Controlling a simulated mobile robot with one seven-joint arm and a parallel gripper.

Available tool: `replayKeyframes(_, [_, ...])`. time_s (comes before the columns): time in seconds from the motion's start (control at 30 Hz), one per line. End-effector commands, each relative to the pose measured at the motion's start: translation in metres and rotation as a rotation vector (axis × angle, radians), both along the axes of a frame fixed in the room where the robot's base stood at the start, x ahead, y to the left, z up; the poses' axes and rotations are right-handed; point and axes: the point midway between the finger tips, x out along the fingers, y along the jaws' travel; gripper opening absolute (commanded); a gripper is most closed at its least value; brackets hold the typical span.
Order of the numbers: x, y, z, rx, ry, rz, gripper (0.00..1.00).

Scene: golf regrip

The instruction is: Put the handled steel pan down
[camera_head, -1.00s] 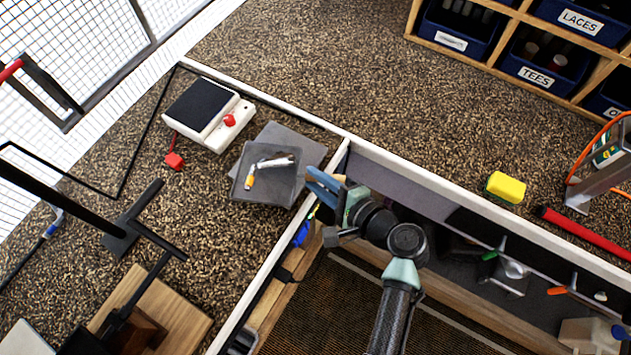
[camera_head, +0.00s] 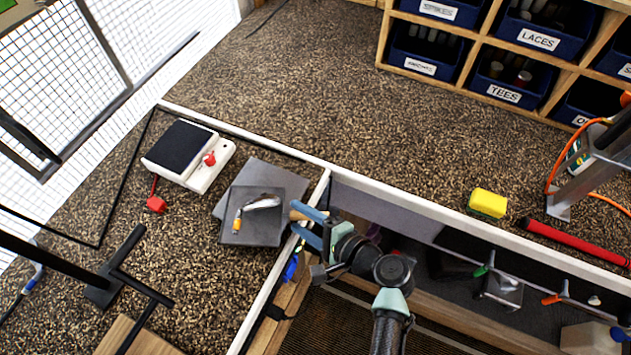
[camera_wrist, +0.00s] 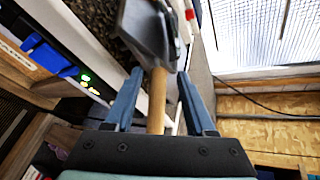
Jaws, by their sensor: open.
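The handled steel pan (camera_head: 262,232) is a grey square pan on the bench near its front left edge, overlapping a flat grey square plate (camera_head: 232,201). It appears to rest there, level. A bent silver piece with an orange band (camera_head: 262,202) lies in it. Its wooden handle (camera_head: 297,215) points right, over the white bench edge. My gripper (camera_head: 304,222) is open at the handle, one blue finger on either side. In the wrist view, the handle (camera_wrist: 157,100) runs between the open fingers (camera_wrist: 157,90), with visible gaps; the pan (camera_wrist: 148,28) is beyond.
A white device with a black pad and red button (camera_head: 188,155) stands behind the pan. A black metal stand (camera_head: 130,265) is at left. A yellow sponge (camera_head: 488,203) and a red grip (camera_head: 575,243) lie at right.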

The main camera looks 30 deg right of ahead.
Motion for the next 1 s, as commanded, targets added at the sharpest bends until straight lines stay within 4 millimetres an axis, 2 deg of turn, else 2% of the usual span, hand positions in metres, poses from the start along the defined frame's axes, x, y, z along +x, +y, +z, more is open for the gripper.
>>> replayKeyframes(0.13, [-0.005, -0.002, 0.002, 0.0, -0.001, 0.0, 0.55])
replayKeyframes(0.27, [-0.02, -0.008, 0.008, -0.002, -0.001, -0.002, 0.55])
replayKeyframes(0.5, [-0.065, -0.025, 0.027, -0.003, 0.0, -0.003, 0.55])
replayKeyframes(0.7, [-0.093, -0.035, 0.04, -0.001, 0.001, -0.002, 0.55])
replayKeyframes(1.0, [-0.104, -0.039, 0.047, 0.001, 0.0, 0.0, 0.55])
